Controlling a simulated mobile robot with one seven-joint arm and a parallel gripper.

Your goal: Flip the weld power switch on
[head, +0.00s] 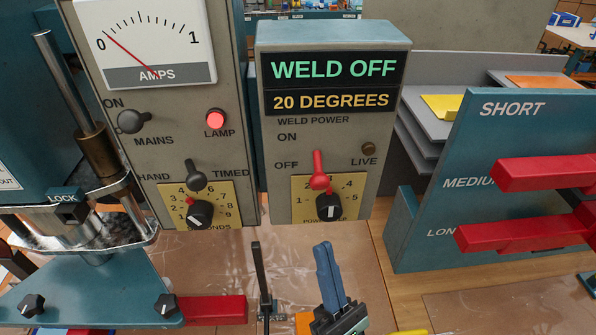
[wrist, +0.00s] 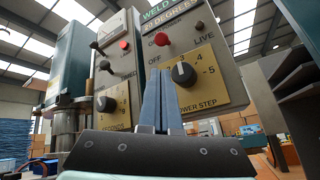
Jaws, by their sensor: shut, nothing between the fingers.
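The weld power switch (head: 319,172) is a red lever on the front of the grey weld box (head: 350,215). Its knob hangs low, just right of the OFF label and below ON. The display (head: 334,68) reads WELD OFF in green. My gripper (head: 324,248) has blue fingers, shut together and empty, pointing up below the weld box. In the wrist view the closed fingers (wrist: 160,86) stand in front of the box, left of the power step dial (wrist: 183,73).
The timer box with the amps meter (head: 140,40) stands left, with its red lamp (head: 215,118) lit. A black upright lever (head: 261,275) stands left of my gripper. A teal rack (head: 440,220) with red bars is at right.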

